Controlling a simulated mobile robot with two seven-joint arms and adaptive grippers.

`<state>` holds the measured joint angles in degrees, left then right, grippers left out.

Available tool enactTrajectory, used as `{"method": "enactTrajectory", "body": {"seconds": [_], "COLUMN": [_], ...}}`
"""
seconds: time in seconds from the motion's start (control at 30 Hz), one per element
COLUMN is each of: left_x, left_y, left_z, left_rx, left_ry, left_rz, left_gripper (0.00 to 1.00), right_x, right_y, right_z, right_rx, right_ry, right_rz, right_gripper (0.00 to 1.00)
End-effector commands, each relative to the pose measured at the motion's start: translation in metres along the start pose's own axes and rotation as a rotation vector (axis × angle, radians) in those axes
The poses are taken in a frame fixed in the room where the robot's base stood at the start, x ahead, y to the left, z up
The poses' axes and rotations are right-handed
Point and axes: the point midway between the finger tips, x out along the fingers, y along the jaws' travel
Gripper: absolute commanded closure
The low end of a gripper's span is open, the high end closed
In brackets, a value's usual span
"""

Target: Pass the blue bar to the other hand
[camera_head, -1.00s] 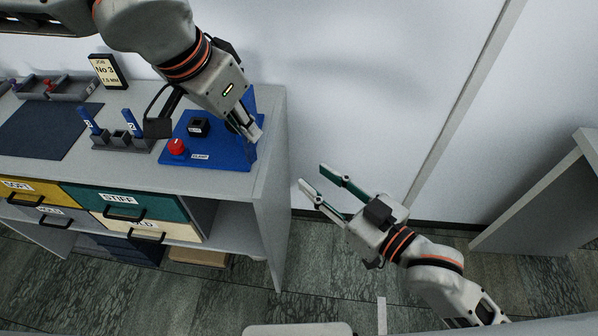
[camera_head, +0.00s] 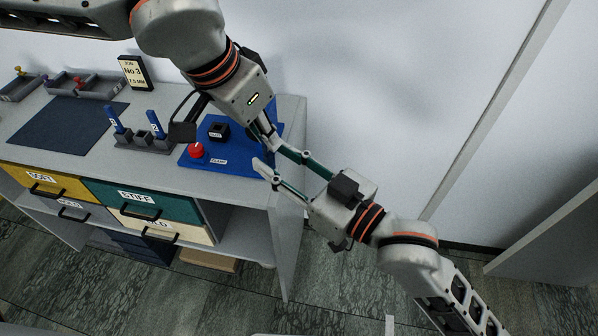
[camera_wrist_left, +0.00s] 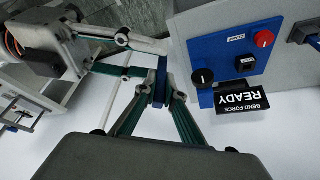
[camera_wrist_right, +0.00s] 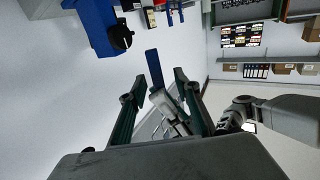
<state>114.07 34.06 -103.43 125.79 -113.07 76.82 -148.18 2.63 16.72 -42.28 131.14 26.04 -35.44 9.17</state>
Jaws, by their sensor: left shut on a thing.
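The blue bar (camera_wrist_left: 161,78) is pinched between the fingertips of my left gripper (camera_wrist_left: 160,98) in the left wrist view. My left gripper (camera_head: 268,138) hangs by the right end of the cabinet top in the head view, where the bar is mostly hidden. My right gripper (camera_head: 270,160) is open, its fingers pointing up-left at my left gripper. In the right wrist view the bar (camera_wrist_right: 154,68) shows between the spread fingers of my right gripper (camera_wrist_right: 156,88), with gaps on both sides. My left fingers (camera_wrist_right: 172,110) also show there.
A blue press (camera_head: 225,158) with a red knob (camera_head: 196,150) stands close behind the grippers. A grey rack (camera_head: 145,142) holds two upright blue bars (camera_head: 155,124). A dark mat (camera_head: 65,127) lies left. Drawers (camera_head: 143,200) face the front. Floor space is free at right.

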Motion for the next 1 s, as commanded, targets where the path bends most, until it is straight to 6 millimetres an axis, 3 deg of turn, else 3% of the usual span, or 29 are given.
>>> {"method": "enactTrajectory", "body": {"seconds": [0.23, 0.63, 0.77, 0.87, 0.9, 0.93, 0.97, 1.0], "left_x": [0.000, 0.000, 0.000, 0.000, 0.000, 0.000, 0.000, 0.000], "left_y": [0.000, 0.000, 0.000, 0.000, 0.000, 0.000, 0.000, 0.000], "left_z": [0.000, 0.000, 0.000, -0.001, -0.001, -0.001, -0.001, -0.001], "left_rx": [0.000, 0.000, 0.000, 0.000, 0.000, 0.000, 0.001, 0.000], "left_ry": [0.000, 0.000, 0.000, 0.002, 0.002, 0.002, 0.002, 0.002], "left_rz": [0.000, 0.000, 0.000, 0.000, 0.000, -0.001, -0.001, -0.001], "left_gripper": [1.00, 1.00, 1.00, 1.00, 0.86, 0.78, 0.71, 0.71], "right_x": [0.028, 0.033, 0.033, 0.033, 0.033, 0.033, 0.033, 0.033], "right_y": [0.000, 0.000, 0.000, -0.001, -0.001, -0.001, -0.001, -0.001], "right_z": [0.000, 0.000, 0.000, 0.000, 0.000, 0.000, 0.000, 0.000], "right_rx": [-0.001, -0.001, -0.001, -0.001, 0.000, 0.000, 0.000, 0.000], "right_ry": [0.000, -0.001, -0.001, 0.000, 0.000, 0.001, 0.001, 0.001], "right_rz": [0.000, 0.000, 0.000, -0.001, -0.001, -0.001, -0.001, -0.001], "right_gripper": [0.68, 0.68, 1.00, 1.00, 1.00, 1.00, 1.00, 1.00]}}
